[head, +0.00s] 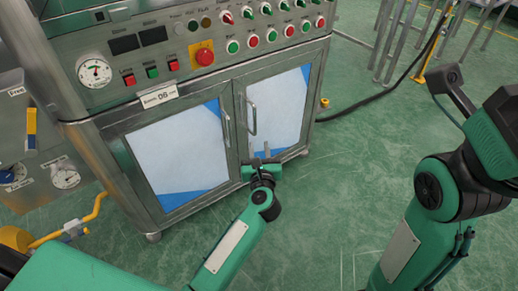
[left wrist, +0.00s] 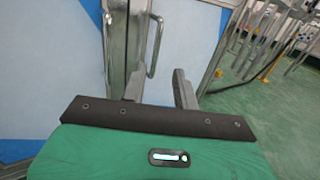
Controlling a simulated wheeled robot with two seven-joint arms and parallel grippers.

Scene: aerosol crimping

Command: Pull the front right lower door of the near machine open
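The near machine (head: 180,60) has two lower doors with pale blue-and-white panels. Its front right lower door (head: 275,108) looks shut, flush with the frame. That door's upright metal handle (head: 252,117) is near its left edge; the handle also shows in the left wrist view (left wrist: 156,45). My left gripper (head: 262,155) is low in front of this door, below the handle. In the left wrist view its fingers (left wrist: 162,72) are apart and empty, with the handle beyond the gap. I cannot tell any contact. My right arm is at the right; its gripper is not clearly in view.
The front left lower door (head: 178,150) has its own handle (head: 226,129) close by. A control panel with buttons and a red emergency knob (head: 204,57) is above. A black cable (head: 375,97) lies on the green floor (head: 350,150), which is largely clear to the right.

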